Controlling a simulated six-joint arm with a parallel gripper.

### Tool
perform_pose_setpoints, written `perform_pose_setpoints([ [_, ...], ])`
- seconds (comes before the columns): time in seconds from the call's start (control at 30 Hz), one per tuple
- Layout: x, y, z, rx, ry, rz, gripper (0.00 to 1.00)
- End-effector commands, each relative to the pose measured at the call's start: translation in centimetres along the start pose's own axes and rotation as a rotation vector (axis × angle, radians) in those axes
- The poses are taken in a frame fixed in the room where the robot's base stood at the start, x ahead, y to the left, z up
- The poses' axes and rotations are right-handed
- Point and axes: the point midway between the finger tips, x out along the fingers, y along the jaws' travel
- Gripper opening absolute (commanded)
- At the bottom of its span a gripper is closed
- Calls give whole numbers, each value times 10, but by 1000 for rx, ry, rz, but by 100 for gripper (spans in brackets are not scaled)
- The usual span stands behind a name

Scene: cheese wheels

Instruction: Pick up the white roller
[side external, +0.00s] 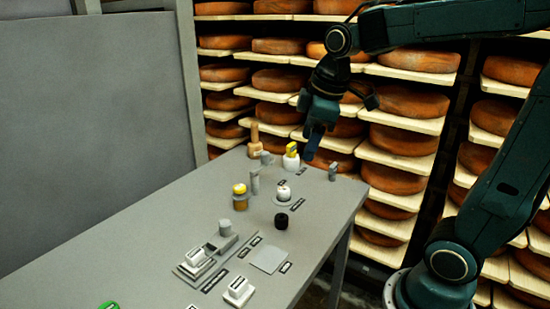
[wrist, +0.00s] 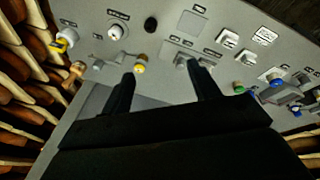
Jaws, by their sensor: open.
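No white thing is clearly shaped as a roller. One candidate is a small rounded white piece (side external: 283,193) on a grey disc in the side view, and it also shows in the wrist view (wrist: 115,32). Another is a white cylinder (side external: 291,161) with a yellow piece on top, near the far end of the table. My gripper (side external: 314,140) is above the table's far end. In the wrist view its two dark fingers are apart (wrist: 162,72) with nothing held between them.
The grey table (side external: 130,225) also holds a black knob (side external: 281,221), a yellow-topped cylinder (side external: 240,197), a wooden peg (side external: 254,140), a white block (side external: 238,291) and a green piece (side external: 108,305). Cheese shelves stand behind. The table's left side is mostly clear.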

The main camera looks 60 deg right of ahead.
Motion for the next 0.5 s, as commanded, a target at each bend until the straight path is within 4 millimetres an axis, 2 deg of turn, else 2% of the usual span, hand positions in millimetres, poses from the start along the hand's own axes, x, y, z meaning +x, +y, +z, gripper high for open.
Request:
perform_pose_setpoints([
  [0.2,26,41,-18,-172,-56,-40,61],
  [0.5,73,97,-31,-411,-109,-113,61],
])
